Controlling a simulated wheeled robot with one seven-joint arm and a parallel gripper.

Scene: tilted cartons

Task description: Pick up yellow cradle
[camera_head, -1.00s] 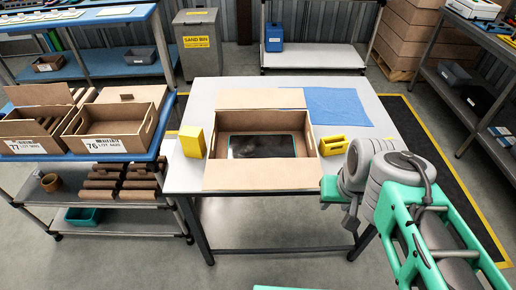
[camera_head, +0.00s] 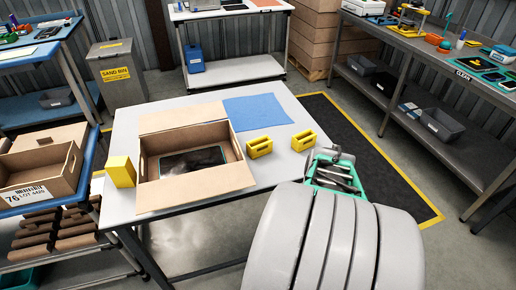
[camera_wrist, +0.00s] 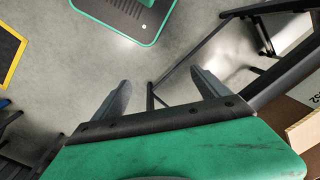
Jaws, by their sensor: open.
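Two yellow cradles stand on the white table, right of the open carton (camera_head: 160,197). The left cradle (camera_head: 259,147) is near the carton's wall. The right cradle (camera_head: 304,140) is close to the table's right edge. Both look like small open holders.
A dark flat device (camera_head: 195,159) lies in the carton. A yellow block (camera_head: 121,170) stands left of it. A blue mat (camera_head: 256,110) lies behind the cradles, with bare table around it. Shelving (camera_head: 440,110) stands at the right. Table legs (camera_wrist: 178,80) show in the wrist view.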

